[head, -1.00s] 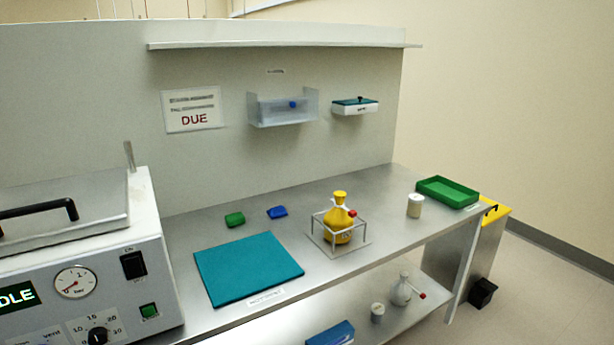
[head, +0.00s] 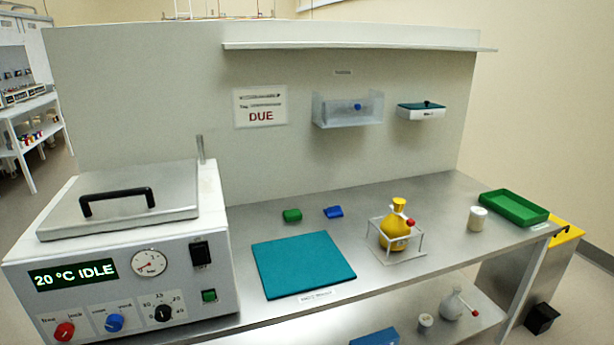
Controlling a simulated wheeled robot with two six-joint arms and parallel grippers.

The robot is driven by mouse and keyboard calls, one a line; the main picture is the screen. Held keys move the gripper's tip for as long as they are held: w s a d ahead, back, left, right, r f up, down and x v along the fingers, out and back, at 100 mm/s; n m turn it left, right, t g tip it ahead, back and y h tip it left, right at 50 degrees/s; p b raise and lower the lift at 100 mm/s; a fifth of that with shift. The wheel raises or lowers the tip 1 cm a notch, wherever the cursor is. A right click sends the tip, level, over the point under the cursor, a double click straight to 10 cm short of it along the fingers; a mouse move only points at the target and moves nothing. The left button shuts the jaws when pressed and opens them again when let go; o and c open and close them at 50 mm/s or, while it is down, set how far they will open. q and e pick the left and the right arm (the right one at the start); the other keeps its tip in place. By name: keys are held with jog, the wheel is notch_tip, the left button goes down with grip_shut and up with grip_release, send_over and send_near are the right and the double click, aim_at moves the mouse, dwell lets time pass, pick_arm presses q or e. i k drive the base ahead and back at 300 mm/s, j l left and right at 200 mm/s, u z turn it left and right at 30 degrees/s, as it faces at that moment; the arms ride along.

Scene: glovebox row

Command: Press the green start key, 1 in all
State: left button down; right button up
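The machine's display (head: 76,275) reads "20 °C IDLE". A black rocker switch (head: 200,253) is above the key, and a round gauge (head: 150,263) is to the left of the switch. The lid (head: 150,185) with its black handle is down. Neither of my grippers shows in the head view.
Red (head: 64,332), blue (head: 114,322) and black (head: 163,313) knobs line the panel left of the key. On the bench are a teal mat (head: 302,265), a yellow flask (head: 395,228) in a wire stand, a white jar (head: 477,218) and a green tray (head: 514,208). Space before the key looks clear.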

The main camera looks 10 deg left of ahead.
aim_at(209, 297)
jog(key=u, duration=1.45)
